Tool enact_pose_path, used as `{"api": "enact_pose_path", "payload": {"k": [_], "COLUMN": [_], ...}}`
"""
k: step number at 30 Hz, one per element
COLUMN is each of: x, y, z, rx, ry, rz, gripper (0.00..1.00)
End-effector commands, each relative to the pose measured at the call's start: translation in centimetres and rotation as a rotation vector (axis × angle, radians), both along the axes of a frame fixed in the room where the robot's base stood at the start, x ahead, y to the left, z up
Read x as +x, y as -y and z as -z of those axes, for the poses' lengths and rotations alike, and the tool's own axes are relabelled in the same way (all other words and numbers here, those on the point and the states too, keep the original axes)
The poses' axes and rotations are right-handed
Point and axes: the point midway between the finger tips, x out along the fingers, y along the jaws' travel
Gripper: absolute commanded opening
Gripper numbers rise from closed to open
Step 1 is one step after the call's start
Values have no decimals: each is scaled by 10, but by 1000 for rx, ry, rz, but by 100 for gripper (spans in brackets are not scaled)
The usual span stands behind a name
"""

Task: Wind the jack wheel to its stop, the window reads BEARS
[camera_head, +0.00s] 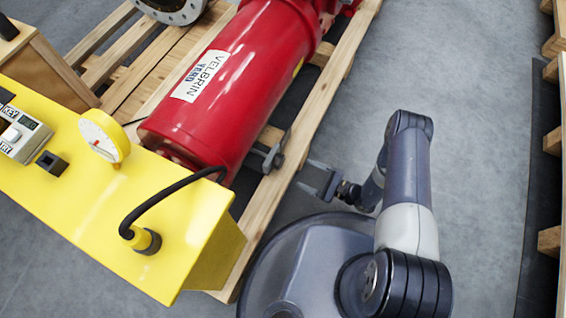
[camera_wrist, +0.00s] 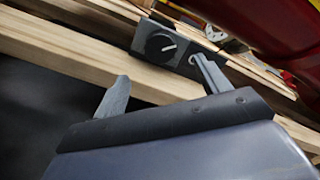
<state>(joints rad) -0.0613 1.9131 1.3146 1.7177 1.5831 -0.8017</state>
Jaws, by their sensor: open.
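A dark round wheel (camera_wrist: 160,46) with a white line across its face sits on a grey block (camera_wrist: 190,66) in the wrist view, against the pallet timber. It appears to be the jack wheel. In the head view a small grey fitting (camera_head: 273,157) shows at the pallet edge under the red cylinder. No window reading BEARS can be made out. My gripper (camera_head: 303,176) is open and empty, just right of that fitting and apart from it. In the wrist view my gripper (camera_wrist: 160,71) has its fingers spread below the wheel, the right fingertip in front of the block.
A red cylinder (camera_head: 235,95) labelled VELBRIN lies over the wooden pallet (camera_head: 330,80). A yellow panel (camera_head: 190,235) with a white gauge (camera_head: 100,130) and a black cable (camera_head: 160,205) stands at left. Grey floor (camera_head: 440,60) is clear to the right.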

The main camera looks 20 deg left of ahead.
Motion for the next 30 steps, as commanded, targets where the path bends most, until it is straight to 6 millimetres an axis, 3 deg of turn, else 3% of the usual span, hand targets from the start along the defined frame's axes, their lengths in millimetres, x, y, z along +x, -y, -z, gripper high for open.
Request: {"api": "enact_pose_path", "payload": {"k": [18,30], "x": [6,8], "y": [-87,-99], "z": [1,0], "rx": [1,0], "ry": [-2,-3], "rz": [-5,0], "gripper": [71,71]}}
